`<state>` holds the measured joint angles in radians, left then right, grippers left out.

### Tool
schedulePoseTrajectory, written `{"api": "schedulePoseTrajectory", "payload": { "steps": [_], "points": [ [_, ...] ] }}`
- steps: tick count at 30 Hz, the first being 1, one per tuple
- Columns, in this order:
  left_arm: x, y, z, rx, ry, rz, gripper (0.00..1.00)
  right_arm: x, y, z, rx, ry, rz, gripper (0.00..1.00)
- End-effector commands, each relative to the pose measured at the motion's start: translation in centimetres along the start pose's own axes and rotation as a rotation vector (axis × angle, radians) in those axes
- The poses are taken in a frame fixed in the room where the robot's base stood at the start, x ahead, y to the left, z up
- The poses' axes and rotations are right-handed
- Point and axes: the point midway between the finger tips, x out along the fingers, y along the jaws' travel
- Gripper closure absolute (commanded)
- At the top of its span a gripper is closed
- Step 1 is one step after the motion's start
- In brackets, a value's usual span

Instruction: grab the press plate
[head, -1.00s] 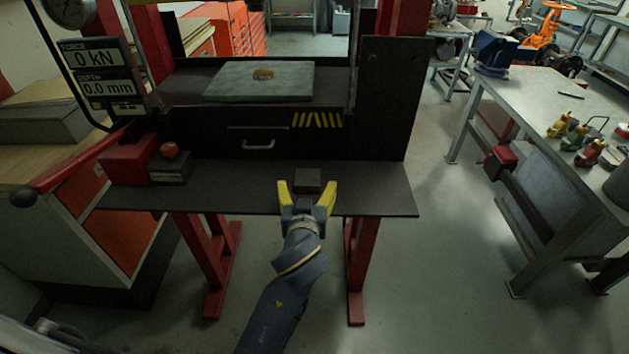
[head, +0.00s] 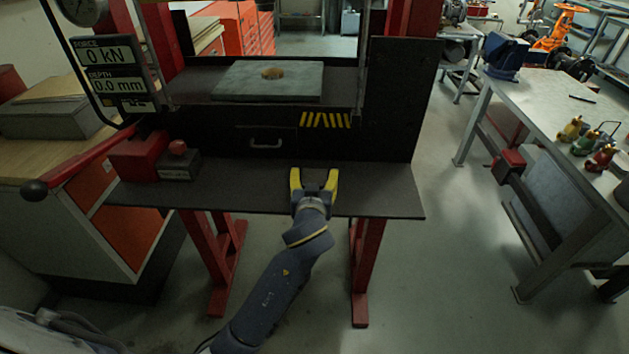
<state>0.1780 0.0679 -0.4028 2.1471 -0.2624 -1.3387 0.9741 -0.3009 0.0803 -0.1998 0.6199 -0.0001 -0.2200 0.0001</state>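The gripper reaches in from the front, over the shelf edge. Whether the block is lifted off the shelf cannot be told. My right gripper is not in view.
A red unit with a lever (head: 140,158) and a small grey block (head: 178,168) stand on the shelf's left. A workbench (head: 540,115) stands right; the shelf's right end is clear.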

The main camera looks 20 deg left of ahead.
Motion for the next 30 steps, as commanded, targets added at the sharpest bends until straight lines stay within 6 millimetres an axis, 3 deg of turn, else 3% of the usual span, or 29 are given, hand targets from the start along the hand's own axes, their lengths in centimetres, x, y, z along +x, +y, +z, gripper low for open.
{"api": "schedulePoseTrajectory", "payload": {
  "steps": [2, 15, 23, 30],
  "points": [
    [0.0, 0.0, 0.0, 0.000, 0.000, 0.000, 0.40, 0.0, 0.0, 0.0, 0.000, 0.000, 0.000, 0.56],
    [-0.1, 0.0, -0.3, -0.002, 0.005, 0.000, 0.89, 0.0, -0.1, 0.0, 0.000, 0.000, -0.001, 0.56],
    [-0.1, 0.0, -0.4, -0.003, 0.006, 0.000, 0.89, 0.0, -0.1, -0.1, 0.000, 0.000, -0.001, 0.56],
    [-0.6, 0.1, -2.8, -0.008, 0.008, 0.001, 0.89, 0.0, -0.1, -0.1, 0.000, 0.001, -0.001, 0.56]
  ]
}}
